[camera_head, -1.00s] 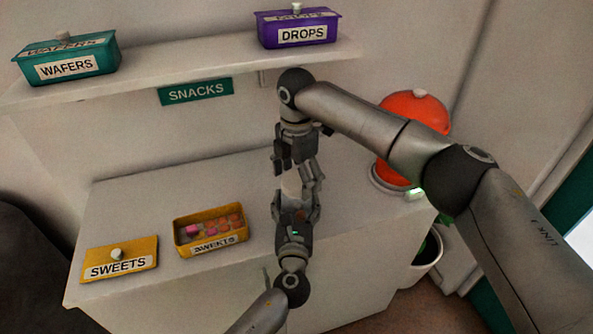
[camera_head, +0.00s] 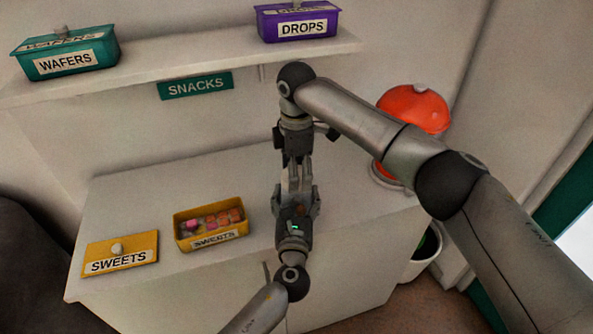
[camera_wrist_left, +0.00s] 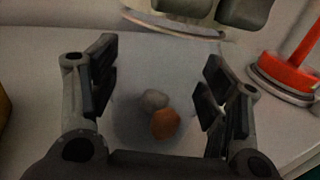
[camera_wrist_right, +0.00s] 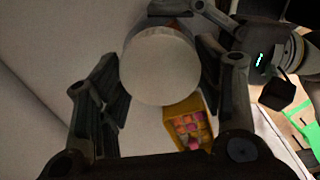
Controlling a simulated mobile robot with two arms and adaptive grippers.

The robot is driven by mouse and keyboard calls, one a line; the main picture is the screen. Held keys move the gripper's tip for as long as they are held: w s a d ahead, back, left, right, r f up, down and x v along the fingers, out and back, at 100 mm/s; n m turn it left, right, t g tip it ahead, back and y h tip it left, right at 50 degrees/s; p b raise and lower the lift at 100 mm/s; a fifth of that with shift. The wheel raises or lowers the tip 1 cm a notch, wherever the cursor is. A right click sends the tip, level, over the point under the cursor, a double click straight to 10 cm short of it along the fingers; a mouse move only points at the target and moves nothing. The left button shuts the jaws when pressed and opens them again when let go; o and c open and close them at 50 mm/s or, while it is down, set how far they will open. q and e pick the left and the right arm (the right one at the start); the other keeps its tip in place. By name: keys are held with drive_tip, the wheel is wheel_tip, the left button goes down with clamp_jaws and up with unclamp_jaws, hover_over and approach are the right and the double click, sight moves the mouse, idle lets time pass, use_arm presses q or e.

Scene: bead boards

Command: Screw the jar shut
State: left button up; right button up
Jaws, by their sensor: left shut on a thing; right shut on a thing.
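My left gripper (camera_head: 297,200) is shut around the clear jar (camera_wrist_left: 140,80), low in front of the counter's right part. In the left wrist view the jar stands between the two fingers, with a grey ball and an orange ball showing inside. My right gripper (camera_head: 295,172) comes from above and is shut on the pale round lid (camera_wrist_right: 160,65), which fills the space between its fingers in the right wrist view. The lid's rim (camera_wrist_left: 175,27) shows at the jar's top in the left wrist view. I cannot tell how tightly the lid sits. The fingers mostly hide the jar in the head view.
An open yellow tin (camera_head: 181,236) of sweets and its lid marked SWEETS (camera_head: 120,262) lie on the counter (camera_head: 150,200). A red-domed thing (camera_head: 412,112) stands behind my right arm. The shelf above holds a teal WAFERS tin (camera_head: 66,60) and a purple DROPS tin (camera_head: 300,24).

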drive_tip(key=m, duration=0.5)
drive_tip(key=shift+m, duration=0.3)
drive_tip(key=m, duration=1.6)
drive_tip(key=o, duration=1.1)
drive_tip(key=shift+o, duration=0.2)
drive_tip(key=shift+r, duration=2.25)
